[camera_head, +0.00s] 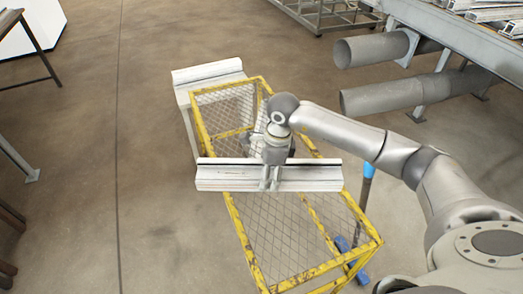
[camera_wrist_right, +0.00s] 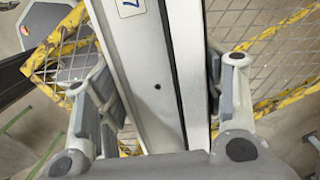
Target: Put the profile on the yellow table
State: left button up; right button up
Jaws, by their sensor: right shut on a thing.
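The profile (camera_head: 225,178) is a long silver-white grooved bar. It lies crosswise over the yellow table (camera_head: 243,245), a yellow frame with a wire-mesh top. My right gripper (camera_head: 270,182) is shut on the profile near its middle, from above. In the right wrist view the profile (camera_wrist_right: 145,82) runs between the two fingers, with yellow frame and mesh below it. I cannot tell whether the profile touches the mesh or hangs above it. My left gripper is not in view.
Another pale grooved piece (camera_head: 207,72) is at the table's far left corner. Large grey pipes (camera_head: 400,97) on a rack are at the upper right. A dark-legged bench (camera_head: 35,45) is at the upper left. The floor left of the table is clear.

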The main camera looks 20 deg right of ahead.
jog(key=w+m, duration=0.1)
jog(key=w+d+m, duration=0.1)
jog(key=m, duration=0.1)
jog(key=shift+b, duration=0.35)
jog(key=w+d+m+h+b, duration=0.1)
jog(key=w+d+m+b, duration=0.3)
jog(key=m, duration=0.6)
jog(key=shift+t, duration=0.4)
jog(key=f+p, duration=0.1)
jog(key=f, duration=0.2)
jog(key=f+p, duration=0.1)
jog(key=f, duration=0.2)
jog(key=a+f+p, duration=0.1)
jog(key=f, duration=0.2)
jog(key=shift+w+a+p, duration=0.1)
jog(key=shift+w+p, duration=0.15)
jog(key=shift+p, duration=0.05)
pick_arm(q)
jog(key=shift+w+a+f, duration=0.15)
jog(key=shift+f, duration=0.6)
pick_arm(e)
jog(key=shift+f, duration=0.25)
jog(key=o, duration=1.4)
jog(key=shift+f, duration=0.15)
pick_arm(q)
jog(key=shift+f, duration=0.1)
